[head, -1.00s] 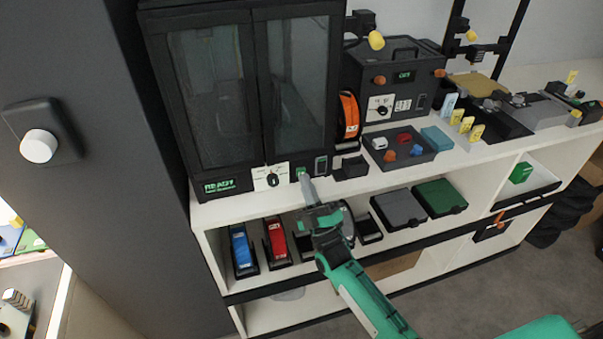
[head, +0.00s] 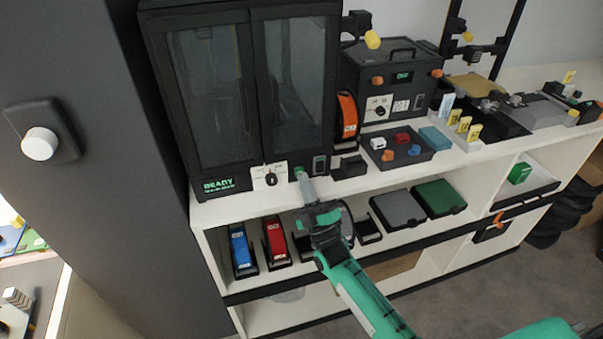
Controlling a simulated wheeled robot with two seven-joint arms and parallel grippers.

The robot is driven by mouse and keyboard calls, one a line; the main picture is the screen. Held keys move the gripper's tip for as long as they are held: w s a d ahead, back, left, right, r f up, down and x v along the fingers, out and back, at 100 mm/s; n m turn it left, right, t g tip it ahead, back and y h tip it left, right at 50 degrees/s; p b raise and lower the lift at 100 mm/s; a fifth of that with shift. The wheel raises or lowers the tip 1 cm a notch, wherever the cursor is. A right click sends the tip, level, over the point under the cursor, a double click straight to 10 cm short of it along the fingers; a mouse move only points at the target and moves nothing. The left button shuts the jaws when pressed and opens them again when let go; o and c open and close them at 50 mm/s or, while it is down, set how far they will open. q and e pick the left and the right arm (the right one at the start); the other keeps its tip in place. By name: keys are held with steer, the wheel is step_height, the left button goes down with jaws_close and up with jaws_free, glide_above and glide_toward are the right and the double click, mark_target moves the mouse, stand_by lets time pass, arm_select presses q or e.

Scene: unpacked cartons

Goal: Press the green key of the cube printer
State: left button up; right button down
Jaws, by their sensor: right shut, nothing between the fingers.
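The cube printer (head: 212,100) is a tall black cabinet with two glass doors at the left of the white bench. Its lower front panel has a lit green READY display (head: 218,185), a white plate with a black dial (head: 271,178) and the green key (head: 299,170) to the right of the dial. My right gripper (head: 303,178) is shut and empty, its tip at the green key and partly covering it. I cannot tell whether the tip touches the key. My left gripper is not in view.
An orange spool (head: 347,115) hangs at the printer's right side. A smaller black machine (head: 390,80) and a grey tray of coloured pieces (head: 417,156) stand further right. Blue (head: 242,250) and red (head: 276,242) cartridges sit on the shelf below.

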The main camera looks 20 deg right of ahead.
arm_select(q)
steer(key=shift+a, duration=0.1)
arm_select(e)
steer(key=shift+w+d+r+h, duration=0.25)
steer(key=shift+w+r+h, duration=0.05)
steer(key=shift+w+r, duration=0.1)
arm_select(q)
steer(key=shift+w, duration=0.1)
arm_select(e)
steer(key=shift+s+a+f, duration=0.1)
steer(key=shift+s+f, duration=0.05)
steer(key=shift+s, duration=0.05)
stand_by(0.4)
steer(key=shift+s+p, duration=0.2)
steer(key=shift+p, duration=0.1)
steer(key=shift+s+f+p, duration=0.3)
steer(key=shift+s+p, duration=0.1)
steer(key=shift+s, duration=0.15)
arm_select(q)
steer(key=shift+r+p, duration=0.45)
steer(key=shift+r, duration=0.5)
arm_select(e)
steer(key=s, duration=0.3)
steer(key=shift+s, duration=0.15)
steer(key=shift+f, duration=0.1)
